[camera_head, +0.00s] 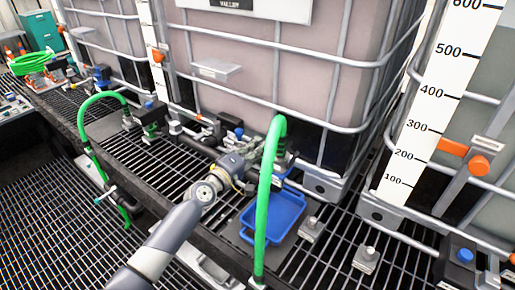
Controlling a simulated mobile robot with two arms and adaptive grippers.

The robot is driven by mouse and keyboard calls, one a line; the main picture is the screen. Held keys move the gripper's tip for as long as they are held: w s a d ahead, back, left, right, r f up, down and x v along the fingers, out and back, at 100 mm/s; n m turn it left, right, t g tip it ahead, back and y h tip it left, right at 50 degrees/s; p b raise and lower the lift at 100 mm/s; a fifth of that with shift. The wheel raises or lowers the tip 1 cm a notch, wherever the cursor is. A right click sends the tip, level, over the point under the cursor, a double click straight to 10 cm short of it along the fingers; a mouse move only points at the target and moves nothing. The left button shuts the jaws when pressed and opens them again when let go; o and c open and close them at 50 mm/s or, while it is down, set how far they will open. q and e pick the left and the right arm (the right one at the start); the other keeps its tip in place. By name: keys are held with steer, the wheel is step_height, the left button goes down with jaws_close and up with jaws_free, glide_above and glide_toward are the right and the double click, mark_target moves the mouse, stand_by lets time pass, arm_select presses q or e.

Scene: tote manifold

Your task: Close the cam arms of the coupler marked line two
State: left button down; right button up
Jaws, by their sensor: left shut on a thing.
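My left gripper (246,166) reaches in from the lower left to the coupler (279,158) at the foot of the middle tote. Its fingers are shut on a part of this coupler, beside the upper end of a green hose (264,205). The cam arms are too small and too hidden by the gripper and hose to make out their position. No line-two mark can be read. Another green hose (83,122) arches to a second coupler (151,120) further left. My right gripper is not in view.
Caged totes stand behind, with a white level scale (424,115) at right. Metal blocks (366,260) stand on the grating at lower right. A T-handled valve (108,196) is at left.

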mark_target(265, 152)
arm_select(q)
steer(key=m, duration=0.1)
steer(key=r+m, duration=0.1)
steer(key=m, duration=0.1)
steer(key=shift+s+d, duration=0.15)
steer(key=shift+d, duration=0.05)
steer(key=m, duration=0.2)
steer(key=r+m, duration=0.1)
steer(key=m, duration=0.1)
steer(key=shift+s+d+r+b, duration=0.1)
steer(key=shift+s+d+b, duration=0.15)
steer(key=shift+d+b, duration=0.1)
steer(key=shift+s+d+r+m, duration=0.15)
steer(key=shift+d+m, duration=0.05)
steer(key=shift+m, duration=0.55)
steer(key=shift+s+d+r+m, duration=0.15)
steer(key=shift+d+m, duration=0.05)
steer(key=shift+m, duration=0.6)
steer(key=shift+s+d+r+m, duration=0.15)
steer(key=shift+d+m, duration=0.05)
steer(key=shift+m, duration=0.55)
steer(key=c, duration=1.7)
jaws_free()
steer(key=shift+s, duration=0.15)
steer(key=v, duration=0.8)
